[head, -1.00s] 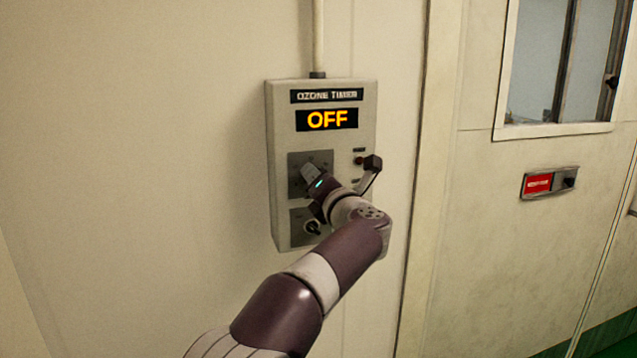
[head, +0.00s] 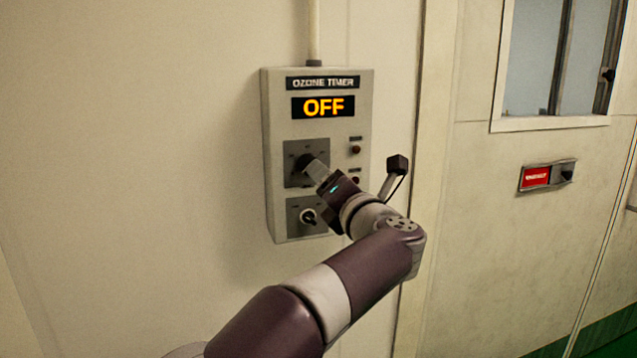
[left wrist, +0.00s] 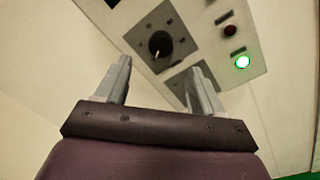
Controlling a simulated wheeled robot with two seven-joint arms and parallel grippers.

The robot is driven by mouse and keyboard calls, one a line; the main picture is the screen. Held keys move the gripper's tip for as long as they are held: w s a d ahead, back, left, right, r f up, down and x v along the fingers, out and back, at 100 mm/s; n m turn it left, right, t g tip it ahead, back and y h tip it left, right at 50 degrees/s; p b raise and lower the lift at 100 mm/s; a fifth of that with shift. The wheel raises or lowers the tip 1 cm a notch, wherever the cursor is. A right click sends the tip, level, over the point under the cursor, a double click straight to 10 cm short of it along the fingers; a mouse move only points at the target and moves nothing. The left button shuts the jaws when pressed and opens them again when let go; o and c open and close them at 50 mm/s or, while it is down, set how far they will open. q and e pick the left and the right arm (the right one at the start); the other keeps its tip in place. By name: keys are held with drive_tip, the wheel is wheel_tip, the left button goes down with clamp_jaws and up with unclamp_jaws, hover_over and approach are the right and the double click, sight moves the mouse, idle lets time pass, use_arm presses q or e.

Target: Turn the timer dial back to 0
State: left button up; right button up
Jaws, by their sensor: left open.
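The timer dial (head: 305,161) is a dark round knob on a grey square plate, on the ozone timer box (head: 277,120). The box's display (head: 323,106) reads OFF in orange. In the left wrist view the dial (left wrist: 159,44) shows whole, with a pale pointer mark; its scale is too small to read. My left gripper (head: 316,172) is in front of the box, just right of and below the dial in the head view. In the left wrist view its fingers (left wrist: 160,66) are apart and empty, with the dial beyond the gap, apart from them. My right gripper is out of view.
A second switch (head: 308,216) sits below the dial. Two small lamps sit right of the dial; in the left wrist view one (left wrist: 242,62) glows green and one (left wrist: 229,30) is dark red. A door frame and a red-labelled latch (head: 546,176) are at right.

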use_arm(q)
drive_tip(key=v, duration=0.4)
drive_tip(key=shift+s, duration=0.15)
